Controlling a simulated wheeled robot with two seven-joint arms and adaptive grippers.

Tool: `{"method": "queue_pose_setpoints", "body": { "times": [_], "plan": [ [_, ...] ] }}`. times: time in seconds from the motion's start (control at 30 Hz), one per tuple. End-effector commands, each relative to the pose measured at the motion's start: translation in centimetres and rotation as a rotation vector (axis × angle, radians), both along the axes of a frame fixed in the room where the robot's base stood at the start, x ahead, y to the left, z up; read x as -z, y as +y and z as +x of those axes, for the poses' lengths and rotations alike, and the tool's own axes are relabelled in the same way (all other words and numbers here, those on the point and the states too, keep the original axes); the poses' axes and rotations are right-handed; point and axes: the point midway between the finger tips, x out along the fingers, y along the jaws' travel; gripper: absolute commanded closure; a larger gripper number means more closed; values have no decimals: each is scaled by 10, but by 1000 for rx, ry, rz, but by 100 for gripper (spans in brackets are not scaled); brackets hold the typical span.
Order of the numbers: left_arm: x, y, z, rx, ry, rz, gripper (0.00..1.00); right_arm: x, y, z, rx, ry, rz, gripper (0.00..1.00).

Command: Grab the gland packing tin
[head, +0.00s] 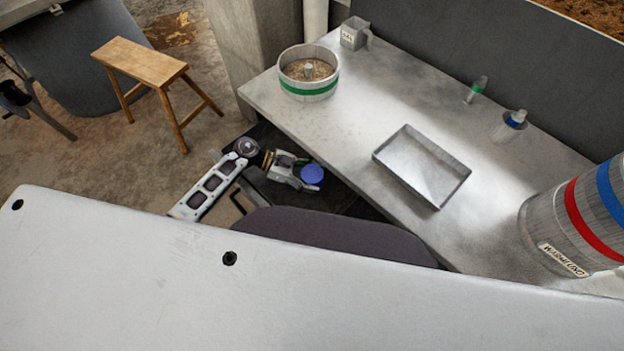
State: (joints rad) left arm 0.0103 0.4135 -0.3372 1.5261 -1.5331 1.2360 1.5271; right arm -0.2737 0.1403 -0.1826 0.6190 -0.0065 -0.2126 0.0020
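A small round blue tin (312,174), which looks like the gland packing tin, shows in the head view left of the table's front edge. No label can be read on it. My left gripper (306,173) reaches in from the left with its fingers on either side of the tin, and it appears shut on it. The tin is held over a dark area beside the table, not on the tabletop. The finger contact is small in the picture. My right gripper is not in view.
The metal table (375,110) holds a green-banded round pan of grain (309,92), a metal jug (354,35), an empty tray (422,165), two small bottles and a large banded drum (575,225). A wooden stool (140,60) stands on the floor at upper left.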

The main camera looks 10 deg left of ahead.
Motion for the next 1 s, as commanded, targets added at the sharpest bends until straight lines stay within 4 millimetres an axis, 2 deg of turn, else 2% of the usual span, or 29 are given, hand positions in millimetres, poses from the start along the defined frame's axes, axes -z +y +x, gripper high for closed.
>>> {"method": "queue_pose_setpoints", "body": {
  "times": [0.03,0.2,0.6,0.77,1.0],
  "plan": [
    [0,0,0,0,0,0,51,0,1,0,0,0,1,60],
    [-1,0,0,-1,-1,-1,71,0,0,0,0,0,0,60],
    [-4,0,1,0,-2,-1,71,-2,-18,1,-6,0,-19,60],
    [-12,1,1,-1,-1,0,71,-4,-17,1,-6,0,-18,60],
    [-12,22,0,-1,-1,2,71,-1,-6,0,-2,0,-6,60]
  ]
}}
